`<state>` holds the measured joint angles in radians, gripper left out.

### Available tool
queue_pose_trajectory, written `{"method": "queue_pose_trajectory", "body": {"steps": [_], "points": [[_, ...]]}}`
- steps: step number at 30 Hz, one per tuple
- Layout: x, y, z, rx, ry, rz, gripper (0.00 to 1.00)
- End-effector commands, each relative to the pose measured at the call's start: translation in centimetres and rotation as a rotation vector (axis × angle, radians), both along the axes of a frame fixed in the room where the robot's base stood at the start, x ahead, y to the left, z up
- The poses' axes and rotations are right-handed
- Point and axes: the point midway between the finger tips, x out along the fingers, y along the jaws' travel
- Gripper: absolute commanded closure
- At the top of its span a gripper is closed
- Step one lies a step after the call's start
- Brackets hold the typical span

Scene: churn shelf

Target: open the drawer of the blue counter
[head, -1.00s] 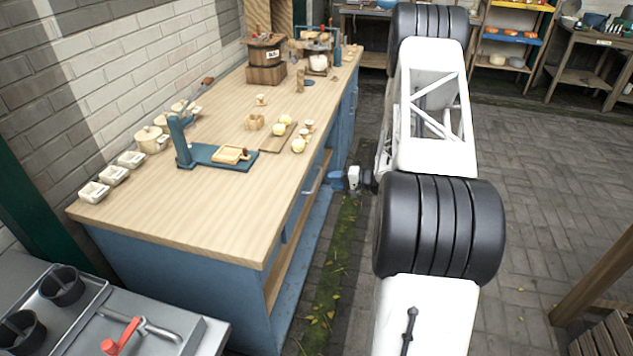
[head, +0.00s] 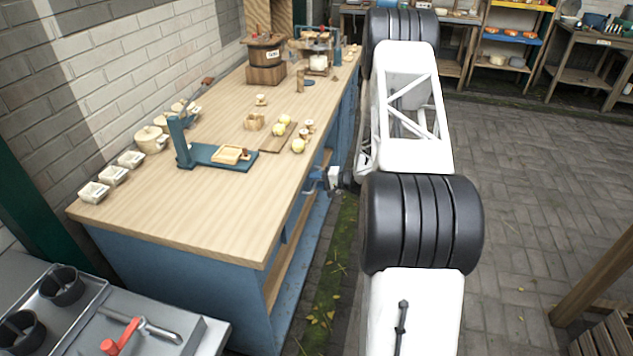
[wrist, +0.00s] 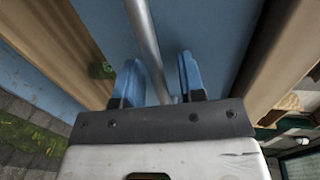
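The blue counter (head: 170,270) has a wooden top and blue sides. Its drawer front (wrist: 215,40) fills the middle of the wrist view as a blue panel. A grey metal bar handle (wrist: 143,30) crosses in front of the panel. My gripper (wrist: 158,70) is open, with its two blue fingers on either side of the bar and gaps visible between. In the head view my gripper (head: 318,179) is at the counter's front side, under the edge of the top. There it covers much of the handle. The drawer looks shut.
A teal press (head: 215,155), small dishes, yellow balls and a wooden churn (head: 265,60) stand on the counter top. A grey side table (head: 150,335) is at the lower left. The paved floor (head: 540,190) to the right is mostly clear.

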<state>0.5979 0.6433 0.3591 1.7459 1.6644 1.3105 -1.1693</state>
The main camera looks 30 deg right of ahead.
Motion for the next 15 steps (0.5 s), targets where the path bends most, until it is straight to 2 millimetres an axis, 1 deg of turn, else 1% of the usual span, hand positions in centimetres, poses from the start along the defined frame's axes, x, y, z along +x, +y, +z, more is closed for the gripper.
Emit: {"method": "queue_pose_trajectory", "body": {"steps": [3,10,11,15], "points": [[-0.02,0.00,-0.01,0.000,0.000,0.000,0.63],[-0.02,-0.01,-0.01,0.000,0.000,0.000,0.98],[-0.02,-0.01,-0.01,0.000,0.000,0.000,1.00],[-0.02,-0.01,-0.02,0.000,0.000,0.000,1.00]]}}
